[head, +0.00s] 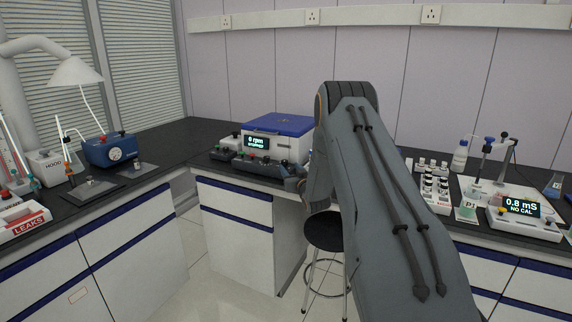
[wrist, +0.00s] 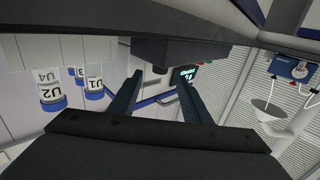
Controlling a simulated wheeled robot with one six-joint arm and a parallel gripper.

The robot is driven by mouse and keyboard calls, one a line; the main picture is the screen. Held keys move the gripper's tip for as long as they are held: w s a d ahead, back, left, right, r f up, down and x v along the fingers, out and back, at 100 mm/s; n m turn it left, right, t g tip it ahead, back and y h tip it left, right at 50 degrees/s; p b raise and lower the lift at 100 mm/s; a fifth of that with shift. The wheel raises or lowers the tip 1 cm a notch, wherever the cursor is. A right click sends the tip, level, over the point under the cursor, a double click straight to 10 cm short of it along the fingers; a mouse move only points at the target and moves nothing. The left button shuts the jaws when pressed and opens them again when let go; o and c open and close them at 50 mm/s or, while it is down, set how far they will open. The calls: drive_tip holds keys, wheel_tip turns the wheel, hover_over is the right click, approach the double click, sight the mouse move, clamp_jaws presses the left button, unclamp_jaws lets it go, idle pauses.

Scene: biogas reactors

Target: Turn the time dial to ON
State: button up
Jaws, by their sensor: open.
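My gripper (wrist: 161,76) shows in the wrist view with its two dark fingers apart and nothing held between them. A dark box (wrist: 190,52) lies beyond the fingertips, with a small dark knob (wrist: 160,69) between them in the picture; I cannot tell whether they touch it. No time or ON label is readable, so I cannot tell which dial is the time dial. In the head view, dark control boxes (head: 238,159) with several coloured knobs stand before the blue-lidded centrifuge (head: 282,138), whose display reads 0 rpm. My arm hides part of that bench.
A meter (head: 522,208) stands right. A stool (head: 325,232) is below.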

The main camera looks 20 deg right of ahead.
sight(286, 163)
drive_tip(key=shift+w+d+p, duration=0.2)
drive_tip(key=shift+w, duration=1.25)
drive_tip(key=shift+w+d+p, duration=0.15)
drive_tip(key=shift+w, duration=1.3)
drive_tip(key=shift+c, duration=0.4)
drive_tip(key=c, duration=1)
drive_tip(key=shift+o, duration=0.2)
